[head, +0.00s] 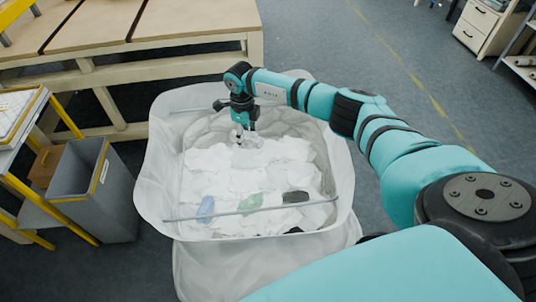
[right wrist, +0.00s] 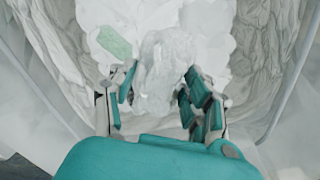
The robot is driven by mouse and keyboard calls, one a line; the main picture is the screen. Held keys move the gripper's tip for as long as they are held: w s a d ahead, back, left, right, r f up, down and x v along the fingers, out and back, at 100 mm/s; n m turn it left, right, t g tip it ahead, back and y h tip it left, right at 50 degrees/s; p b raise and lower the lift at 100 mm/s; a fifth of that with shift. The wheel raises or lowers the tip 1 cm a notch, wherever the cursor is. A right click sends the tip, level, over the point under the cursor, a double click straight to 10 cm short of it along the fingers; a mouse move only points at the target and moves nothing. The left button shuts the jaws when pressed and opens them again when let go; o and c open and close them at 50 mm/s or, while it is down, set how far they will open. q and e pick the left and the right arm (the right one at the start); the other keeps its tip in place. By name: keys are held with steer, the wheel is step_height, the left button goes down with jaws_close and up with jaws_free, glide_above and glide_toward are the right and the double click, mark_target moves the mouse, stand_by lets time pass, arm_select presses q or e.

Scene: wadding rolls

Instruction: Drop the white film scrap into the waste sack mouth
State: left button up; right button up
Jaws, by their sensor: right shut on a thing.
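The waste sack (head: 150,195) is a large white translucent bag held open on a frame. It is filled with white scraps, and its mouth faces up. My right gripper (head: 245,138) points down inside the mouth, near its far side. It is shut on a crumpled, translucent white film scrap (head: 250,142). In the right wrist view the film scrap (right wrist: 167,70) bulges beyond the fingers (right wrist: 158,100), above the white scraps. I cannot tell whether it touches them. My left gripper is not in view.
A grey bar (head: 250,211) crosses the near part of the mouth. Blue (head: 206,208), green (head: 251,202) and dark (head: 295,197) pieces lie among the scraps. A grey bin (head: 95,190) stands left, and a wooden bench (head: 90,60) behind. Open floor lies to the right.

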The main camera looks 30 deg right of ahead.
steer(key=f+b, duration=0.1)
steer(key=f, duration=0.2)
steer(key=shift+w, duration=0.2)
steer(key=shift+f+b, duration=0.3)
steer(key=shift+b, duration=0.1)
steer(key=o, duration=1)
steer(key=shift+o, duration=0.6)
steer(key=shift+r, duration=0.45)
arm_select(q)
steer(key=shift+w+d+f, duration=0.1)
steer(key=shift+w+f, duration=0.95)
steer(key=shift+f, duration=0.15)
arm_select(e)
step_height(320, 180, up, 11)
steer(key=shift+r, duration=0.1)
